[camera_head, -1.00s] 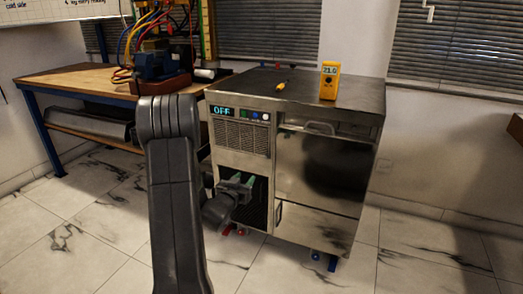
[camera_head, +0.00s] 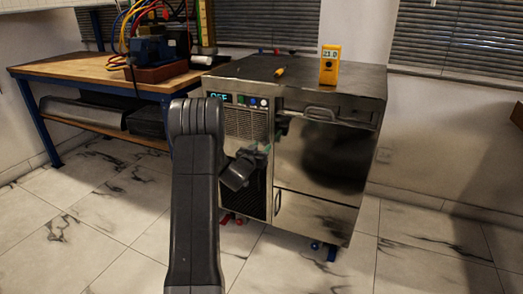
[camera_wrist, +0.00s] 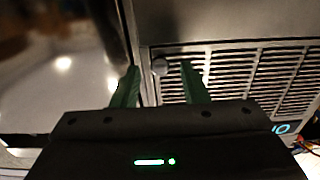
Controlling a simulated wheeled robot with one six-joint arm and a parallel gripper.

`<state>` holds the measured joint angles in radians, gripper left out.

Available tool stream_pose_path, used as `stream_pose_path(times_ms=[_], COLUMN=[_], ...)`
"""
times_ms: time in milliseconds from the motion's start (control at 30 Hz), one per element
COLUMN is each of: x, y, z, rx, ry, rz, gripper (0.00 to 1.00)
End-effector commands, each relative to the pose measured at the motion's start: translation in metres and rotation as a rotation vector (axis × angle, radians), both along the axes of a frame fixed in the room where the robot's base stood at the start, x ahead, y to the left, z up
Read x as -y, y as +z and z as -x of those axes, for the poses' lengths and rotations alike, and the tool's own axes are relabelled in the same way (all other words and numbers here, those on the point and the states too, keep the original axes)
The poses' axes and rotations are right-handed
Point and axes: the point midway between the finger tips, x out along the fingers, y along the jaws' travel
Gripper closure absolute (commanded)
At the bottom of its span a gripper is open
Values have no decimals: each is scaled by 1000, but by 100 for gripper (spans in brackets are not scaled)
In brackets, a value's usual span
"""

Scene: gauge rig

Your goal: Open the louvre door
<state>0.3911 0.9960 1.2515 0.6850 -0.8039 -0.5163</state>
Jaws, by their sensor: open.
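The louvre door (camera_head: 246,124) is the slatted metal panel on the left of the steel cabinet's front, under the display. It looks shut, flush with the front. Its slats also show in the wrist view (camera_wrist: 255,75). A small round knob (camera_wrist: 160,66) sits at the slatted panel's edge. My gripper (camera_head: 257,150) is at the panel's lower right corner in the head view. In the wrist view my gripper (camera_wrist: 159,72) is open, with one green finger on each side of the knob. I cannot tell whether the fingers touch it. The knob is hidden in the head view.
The steel cabinet (camera_head: 318,160) has a bar handle (camera_head: 320,114) on its right door. A yellow meter (camera_head: 330,66) and a screwdriver (camera_head: 281,71) lie on or stand on its top. A wooden bench (camera_head: 85,72) stands at left. The tiled floor in front is clear.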

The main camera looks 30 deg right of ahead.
Motion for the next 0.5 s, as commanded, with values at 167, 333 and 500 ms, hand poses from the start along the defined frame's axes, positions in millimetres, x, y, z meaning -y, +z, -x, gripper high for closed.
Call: stream_pose_path(times_ms=[167,333,500], x=[6,6,6], y=[0,0,0], z=[-5,-5,-5], rx=[1,0,0], ry=[0,0,0], rz=[-1,0,0], gripper=[60,60,79])
